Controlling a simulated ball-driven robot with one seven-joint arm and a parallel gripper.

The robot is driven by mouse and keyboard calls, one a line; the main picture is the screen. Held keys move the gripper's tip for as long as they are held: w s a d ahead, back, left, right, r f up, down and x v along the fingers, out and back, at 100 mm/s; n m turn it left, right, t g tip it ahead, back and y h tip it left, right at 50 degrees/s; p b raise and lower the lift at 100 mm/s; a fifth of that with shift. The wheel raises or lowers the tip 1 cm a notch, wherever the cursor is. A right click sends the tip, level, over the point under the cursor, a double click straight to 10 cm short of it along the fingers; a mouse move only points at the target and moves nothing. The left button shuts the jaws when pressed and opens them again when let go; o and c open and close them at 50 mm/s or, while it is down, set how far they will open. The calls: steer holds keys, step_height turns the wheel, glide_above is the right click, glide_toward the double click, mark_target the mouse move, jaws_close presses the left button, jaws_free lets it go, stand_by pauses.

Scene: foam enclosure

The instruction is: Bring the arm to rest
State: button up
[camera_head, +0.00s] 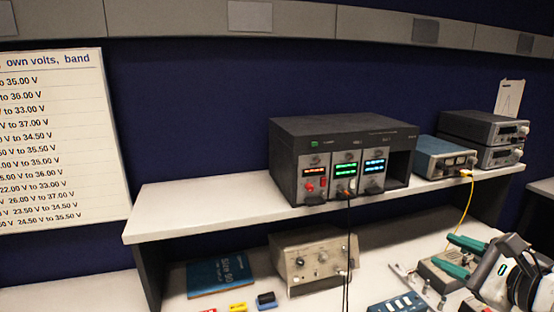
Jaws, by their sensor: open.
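My gripper (442,250) is at the lower right, with two teal fingers spread apart and pointing left. It is open, with nothing seen between the fingers. My white and black wrist is behind it at the right edge, and the rest of my arm is out of the picture. The gripper shows in front of the lower bench top, below the shelf (160,220). A grey box (438,272) with a yellow cable shows just behind and below the fingers. I cannot tell whether they touch it.
A black rack unit (290,150) with lit displays stands on the shelf. A blue unit (440,152) and stacked grey units (484,128) stand to its right. Below are a beige instrument (312,262), a blue book (220,275) and small parts. Dark cables hang from the rack.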

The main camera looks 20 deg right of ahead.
steer(key=s+a+f+n+g, duration=0.3)
steer(key=f+n, duration=0.2)
steer(key=f, duration=0.3)
steer(key=s+a+f+n+g+b, duration=0.1)
steer(key=s+a+f+n+g, duration=0.2)
steer(key=f, duration=0.4)
steer(key=s+a+f+n+g, duration=0.2)
steer(key=s+f+n, duration=0.1)
steer(key=f+n, duration=0.4)
steer(key=s+a+f+n+g, duration=0.3)
steer(key=s+f+n, duration=0.2)
steer(key=s+f, duration=0.2)
steer(key=s+a+f+n+g+h+b, duration=0.1)
steer(key=s+a+f+n+g, duration=0.1)
steer(key=s+f+n, duration=0.4)
steer(key=s+a+f, duration=0.1)
steer(key=s, duration=0.1)
steer(key=shift+s+a+g, duration=0.3)
steer(key=shift+a+g, duration=0.1)
steer(key=shift+a, duration=0.1)
